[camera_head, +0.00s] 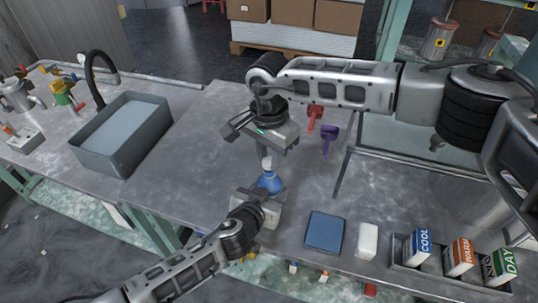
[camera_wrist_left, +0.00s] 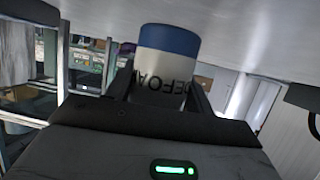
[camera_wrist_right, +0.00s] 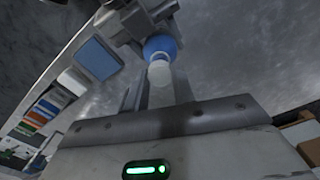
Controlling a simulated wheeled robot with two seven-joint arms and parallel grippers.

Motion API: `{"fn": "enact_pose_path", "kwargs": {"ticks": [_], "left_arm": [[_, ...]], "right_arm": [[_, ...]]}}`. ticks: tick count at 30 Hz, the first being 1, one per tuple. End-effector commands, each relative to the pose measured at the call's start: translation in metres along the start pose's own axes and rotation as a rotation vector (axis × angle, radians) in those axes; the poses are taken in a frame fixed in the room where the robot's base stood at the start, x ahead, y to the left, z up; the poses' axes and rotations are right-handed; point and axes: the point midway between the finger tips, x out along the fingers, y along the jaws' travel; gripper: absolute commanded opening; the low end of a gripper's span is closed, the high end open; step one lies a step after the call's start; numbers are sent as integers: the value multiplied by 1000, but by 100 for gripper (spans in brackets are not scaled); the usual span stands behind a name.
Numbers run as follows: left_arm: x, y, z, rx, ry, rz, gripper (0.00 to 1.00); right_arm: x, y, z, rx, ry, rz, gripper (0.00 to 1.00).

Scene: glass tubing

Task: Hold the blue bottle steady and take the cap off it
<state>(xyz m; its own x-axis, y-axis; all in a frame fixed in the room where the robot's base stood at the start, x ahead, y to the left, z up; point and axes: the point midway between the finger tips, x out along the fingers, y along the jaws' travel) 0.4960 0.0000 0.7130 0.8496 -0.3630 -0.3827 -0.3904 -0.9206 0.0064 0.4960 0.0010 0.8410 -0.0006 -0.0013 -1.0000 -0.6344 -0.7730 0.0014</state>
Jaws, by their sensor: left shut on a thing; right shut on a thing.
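The blue bottle (camera_head: 270,183) stands upright near the table's front edge, with a pale cap (camera_head: 266,163) in line on top. My left gripper (camera_head: 262,198) is shut around the bottle's lower body; the left wrist view shows the bottle (camera_wrist_left: 165,62) between its fingers, with a white label and dark lettering. My right gripper (camera_head: 265,150) is above, pointing down and shut on the cap. The right wrist view shows the cap (camera_wrist_right: 160,88) between its fingers and the blue bottle (camera_wrist_right: 160,45) beyond. I cannot tell whether the cap is still seated.
A blue pad (camera_head: 324,233) and a white block (camera_head: 367,241) lie to the right. A tray with labelled boxes (camera_head: 418,245) is farther right. Red (camera_head: 315,116) and purple (camera_head: 328,140) pieces are behind. A grey basin (camera_head: 122,135) stands left, with clear table between.

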Motion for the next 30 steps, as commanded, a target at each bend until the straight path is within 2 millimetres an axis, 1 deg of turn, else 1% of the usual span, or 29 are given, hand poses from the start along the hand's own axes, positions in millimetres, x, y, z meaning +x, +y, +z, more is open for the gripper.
{"fn": "enact_pose_path", "kwargs": {"ticks": [5,12,14,19,20,21,22,30], "left_arm": [[0,0,0,0,-1,0,0],[0,0,0,0,-1,0,0],[0,0,0,0,-1,0,0],[0,0,0,0,-1,0,0],[0,0,0,0,-1,0,58],[0,0,0,0,-1,0,69],[0,0,0,0,-1,0,78],[0,0,0,0,-1,0,78]], "right_arm": [[-8,0,0,0,1,0,0],[-37,0,0,-1,1,-1,0],[-40,0,0,-1,0,0,0],[-40,0,0,-1,0,1,0],[-40,0,0,-1,0,1,0],[-40,0,0,0,0,1,0],[-40,0,0,0,0,1,0],[-40,0,0,0,0,1,0]]}}
